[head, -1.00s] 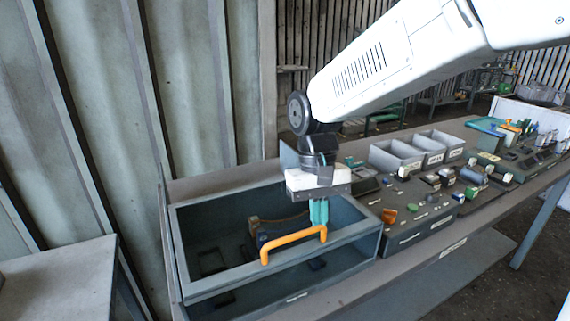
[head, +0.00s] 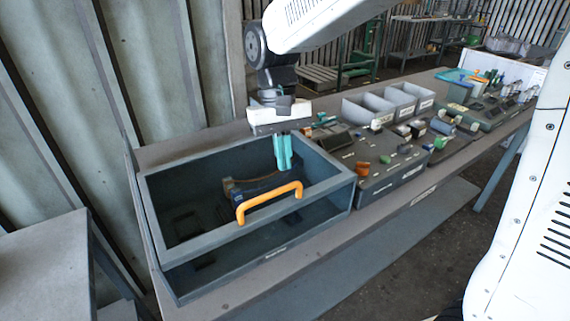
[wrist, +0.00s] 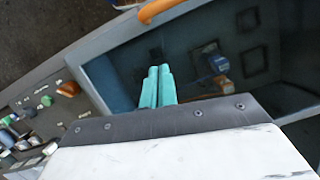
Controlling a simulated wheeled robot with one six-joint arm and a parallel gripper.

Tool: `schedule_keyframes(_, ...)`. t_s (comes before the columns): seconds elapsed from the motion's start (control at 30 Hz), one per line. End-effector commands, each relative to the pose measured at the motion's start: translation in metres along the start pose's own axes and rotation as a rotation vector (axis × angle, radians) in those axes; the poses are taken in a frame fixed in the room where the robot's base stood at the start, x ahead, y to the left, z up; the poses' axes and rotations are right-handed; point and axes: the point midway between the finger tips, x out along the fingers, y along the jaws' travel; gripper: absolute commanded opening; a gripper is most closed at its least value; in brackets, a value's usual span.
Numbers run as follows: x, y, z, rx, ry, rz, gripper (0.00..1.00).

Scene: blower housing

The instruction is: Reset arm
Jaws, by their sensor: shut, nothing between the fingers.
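My gripper (head: 283,152) has teal fingers that are shut with nothing between them. It hangs over the right rear part of a grey open-topped box with glass-like walls (head: 160,255), behind the orange handle (head: 270,203) on its front rim. In the wrist view the closed fingertips (wrist: 158,72) show above the box's dark inside, apart from the orange handle (wrist: 160,8). A dark and blue part lies inside the box; the wrist view shows it as a blue piece (wrist: 215,75) with a small orange spot.
Right of the box stand control panels with coloured knobs (head: 362,167) and grey bins (head: 385,105) on the long bench (head: 330,233). A corrugated wall (head: 60,110) rises behind on the left. A grey table (head: 45,255) stands at the front left.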

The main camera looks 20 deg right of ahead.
Motion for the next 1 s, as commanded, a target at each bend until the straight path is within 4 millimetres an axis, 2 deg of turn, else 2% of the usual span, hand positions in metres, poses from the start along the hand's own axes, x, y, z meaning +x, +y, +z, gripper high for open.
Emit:
schedule_keyframes(0.03,-0.014,0.001,0.000,0.002,0.007,-0.002,0.00)
schedule_keyframes(0.1,-0.030,0.004,0.000,0.006,0.007,-0.003,0.00)
schedule_keyframes(0.3,-0.064,0.006,-0.001,0.009,0.006,-0.003,0.00)
schedule_keyframes(0.47,-0.076,0.005,-0.001,0.001,0.009,-0.003,0.00)
schedule_keyframes(0.57,-0.063,0.007,0.001,-0.025,0.004,0.002,0.00)
schedule_keyframes(0.67,-0.048,0.018,0.024,-0.045,0.017,0.005,0.00)
schedule_keyframes(0.77,-0.037,0.035,0.055,-0.045,0.051,0.002,0.00)
schedule_keyframes(1.0,-0.004,0.079,0.140,-0.007,0.167,-0.005,0.00)
